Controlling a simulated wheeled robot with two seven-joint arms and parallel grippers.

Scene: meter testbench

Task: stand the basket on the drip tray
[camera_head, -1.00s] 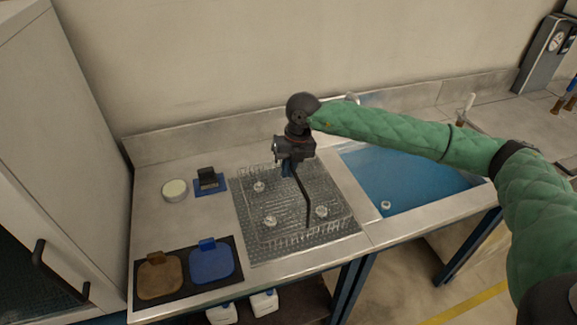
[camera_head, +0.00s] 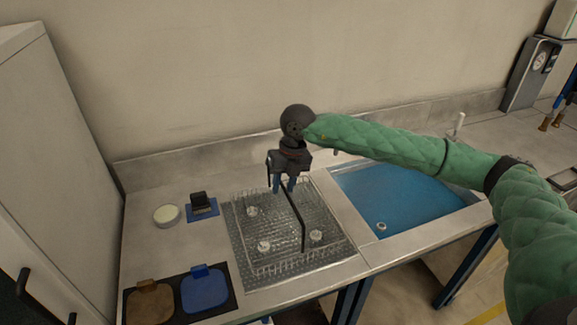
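The wire basket (camera_head: 262,268) stands upright on the grey textured drip tray (camera_head: 238,240), left of the sink. Several small round clear-and-white parts sit in it. Its black handle (camera_head: 298,223) runs over the top from back to front. My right gripper (camera_head: 284,186) points down at the back end of the handle. My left gripper is not in view.
The sink with blue water (camera_head: 400,200) is on the right, with a small round part in it. A blue pad with a black block (camera_head: 200,205), a white round dish (camera_head: 166,215) and a black mat with brown and blue pieces (camera_head: 236,296) lie left. A tall cabinet (camera_head: 60,150) stands far left.

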